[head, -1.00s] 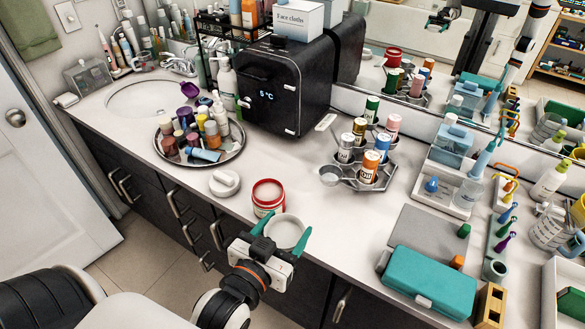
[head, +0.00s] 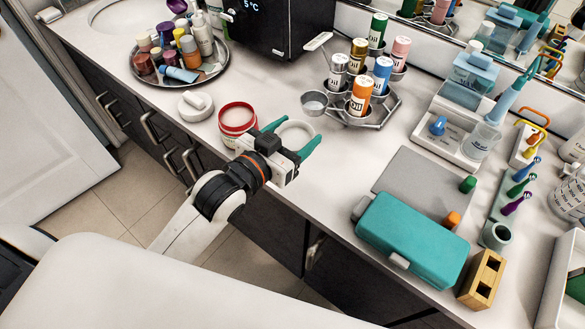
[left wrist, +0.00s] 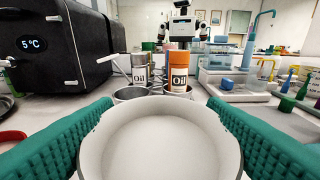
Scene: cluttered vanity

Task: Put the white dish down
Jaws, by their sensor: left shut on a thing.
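The white dish (left wrist: 160,145) is a shallow round dish. In the left wrist view it sits between the green fingers of my left gripper, which press on its two sides. In the head view my left gripper (head: 293,140) is over the front part of the counter, shut on the dish (head: 297,126), just right of the red-rimmed jar. I cannot tell for sure whether the dish touches the counter (head: 320,180). My right gripper is not in view.
The red-rimmed jar (head: 237,120) stands close left of the gripper. A rack of oil bottles (head: 372,112) is behind. A grey mat (head: 422,182) and teal case (head: 412,238) lie right. A white lid (head: 196,105) and round tray (head: 214,80) are left. Bare counter lies between gripper and mat.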

